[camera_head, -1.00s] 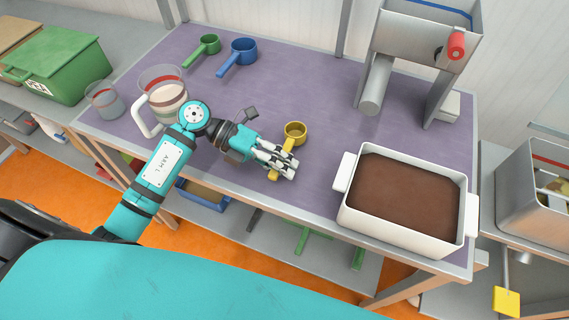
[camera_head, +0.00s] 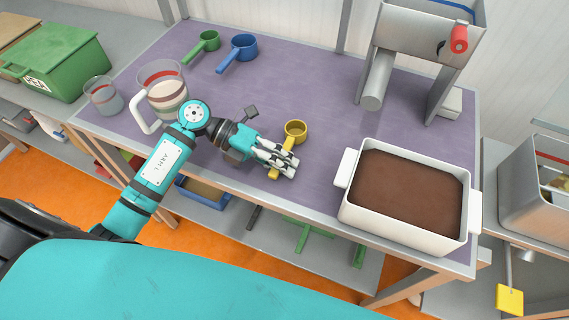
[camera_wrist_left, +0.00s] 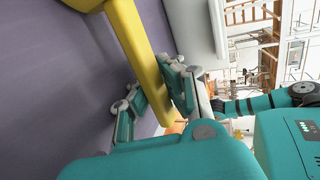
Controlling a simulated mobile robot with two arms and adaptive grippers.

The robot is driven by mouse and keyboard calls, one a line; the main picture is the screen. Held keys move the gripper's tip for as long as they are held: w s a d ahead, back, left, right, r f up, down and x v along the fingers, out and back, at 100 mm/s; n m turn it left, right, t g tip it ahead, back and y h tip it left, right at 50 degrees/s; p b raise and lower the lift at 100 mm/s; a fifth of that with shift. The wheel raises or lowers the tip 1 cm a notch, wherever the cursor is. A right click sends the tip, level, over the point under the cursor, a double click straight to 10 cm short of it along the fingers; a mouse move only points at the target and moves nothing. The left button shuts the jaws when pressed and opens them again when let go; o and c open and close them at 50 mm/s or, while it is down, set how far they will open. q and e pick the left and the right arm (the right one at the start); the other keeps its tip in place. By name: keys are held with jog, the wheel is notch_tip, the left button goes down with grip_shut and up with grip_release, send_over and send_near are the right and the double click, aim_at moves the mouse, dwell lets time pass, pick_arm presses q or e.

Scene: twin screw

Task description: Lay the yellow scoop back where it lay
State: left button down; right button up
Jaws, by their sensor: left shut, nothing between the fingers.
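The yellow scoop (camera_head: 296,130) is at the purple table, right of the middle, its cup away from me and its handle running toward the front edge. My left gripper (camera_head: 285,163) is at the scoop's handle, low near the table's front edge. In the left wrist view the yellow handle (camera_wrist_left: 138,48) crosses the picture by my left gripper's fingers (camera_wrist_left: 157,88), which are shut without a grip on it. Whether the fingers touch the handle, I cannot tell. The fingers hide part of the handle in the head view. My right gripper is not in view.
A white tub of brown material (camera_head: 350,203) stands close on the right. A clear jug (camera_head: 150,75) stands left of my arm. Green (camera_head: 208,41) and blue (camera_head: 243,48) scoops lie at the back. A metal machine (camera_head: 415,50) stands back right. The table middle is clear.

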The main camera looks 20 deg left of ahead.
pick_arm(q)
jog(key=shift+s+f, duration=0.3)
jog(key=shift+f, duration=0.45)
jog(key=c, duration=1.4)
grip_release()
jog(key=shift+d, duration=0.1)
jog(key=shift+r, duration=0.15)
notch_tip(320, 180, up, 11)
jog(key=shift+w, duration=0.25)
